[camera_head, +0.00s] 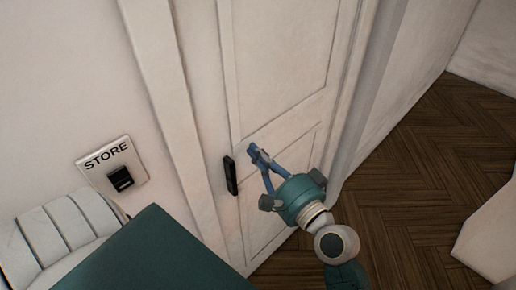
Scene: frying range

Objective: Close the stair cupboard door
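The stair cupboard door (282,62) is a white panelled door in the middle of the head view. It stands in or very near its white frame; I cannot tell whether a small gap is left. A black upright handle (231,175) sits near its left edge. My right gripper (258,155) is in front of the door, just right of the handle and slightly above its middle. Its blue fingers come together at the tips, with nothing seen between them. I cannot tell whether the tips touch the door. My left gripper is out of view.
A "STORE" sign plate (106,157) with a black fitting is on the wall left of the door. A cream ribbed object (62,232) is at the lower left. Dark herringbone floor (425,175) is clear at the right, with a pale object (490,240) at the right edge.

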